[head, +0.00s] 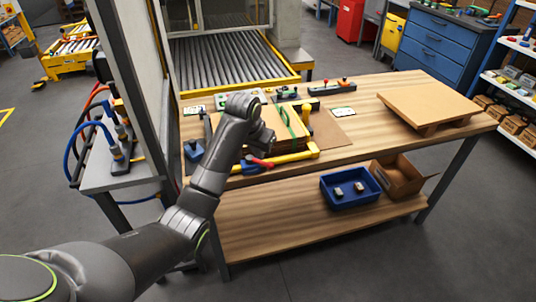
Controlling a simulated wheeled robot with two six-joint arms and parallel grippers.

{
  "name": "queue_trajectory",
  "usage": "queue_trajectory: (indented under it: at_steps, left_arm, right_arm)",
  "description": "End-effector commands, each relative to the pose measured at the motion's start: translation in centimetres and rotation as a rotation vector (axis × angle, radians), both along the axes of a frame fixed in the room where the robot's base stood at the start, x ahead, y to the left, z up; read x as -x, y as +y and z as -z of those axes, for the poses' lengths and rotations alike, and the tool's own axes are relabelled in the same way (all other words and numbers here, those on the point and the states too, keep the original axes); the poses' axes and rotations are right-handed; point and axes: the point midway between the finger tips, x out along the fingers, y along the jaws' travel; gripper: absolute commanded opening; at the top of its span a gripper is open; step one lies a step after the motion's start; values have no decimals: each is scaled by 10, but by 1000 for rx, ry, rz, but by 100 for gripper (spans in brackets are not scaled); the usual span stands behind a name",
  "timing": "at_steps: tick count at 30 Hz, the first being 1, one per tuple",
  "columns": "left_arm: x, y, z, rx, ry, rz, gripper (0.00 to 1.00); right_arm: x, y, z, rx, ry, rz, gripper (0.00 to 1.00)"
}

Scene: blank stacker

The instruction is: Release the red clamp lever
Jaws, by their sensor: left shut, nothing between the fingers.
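The red clamp lever (262,162) lies low near the front edge of the workbench, beside a blue part and at the left end of a yellow bar (292,157). My left arm reaches in from the lower left and bends down over the bench. My left gripper (267,141) is shut and empty, just above the red lever. I cannot tell whether it touches the lever. Behind it, a stack of brown sheets (290,128) with a green strap lies on the bench, partly hidden by my arm. My right gripper is not in view.
A raised wooden board (430,105) stands at the bench's right. A blue bin (350,199) with small parts and an open cardboard box (397,181) sit on the lower shelf. A grey post and panel (128,75) stand close on the left. A roller conveyor (225,62) lies behind.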

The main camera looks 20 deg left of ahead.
Motion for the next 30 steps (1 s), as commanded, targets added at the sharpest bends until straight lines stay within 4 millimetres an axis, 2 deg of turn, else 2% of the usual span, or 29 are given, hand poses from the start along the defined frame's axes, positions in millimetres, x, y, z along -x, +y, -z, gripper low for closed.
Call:
queue_trajectory:
  at_steps: [1,6,12,23,26,30]
  left_arm:
    - [-11,-4,-15,1,-4,5,0]
    - [-31,-13,-47,6,-2,19,0]
    - [-39,-17,-62,9,-2,24,0]
    - [-40,-18,-62,9,-1,25,0]
    - [-41,-18,-56,9,2,25,0]
    - [-47,-20,-38,11,4,25,0]
  right_arm:
    - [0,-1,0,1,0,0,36]
    - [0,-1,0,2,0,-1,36]
    - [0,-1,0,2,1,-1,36]
    - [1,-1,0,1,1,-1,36]
    - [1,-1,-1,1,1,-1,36]
    - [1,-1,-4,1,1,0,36]
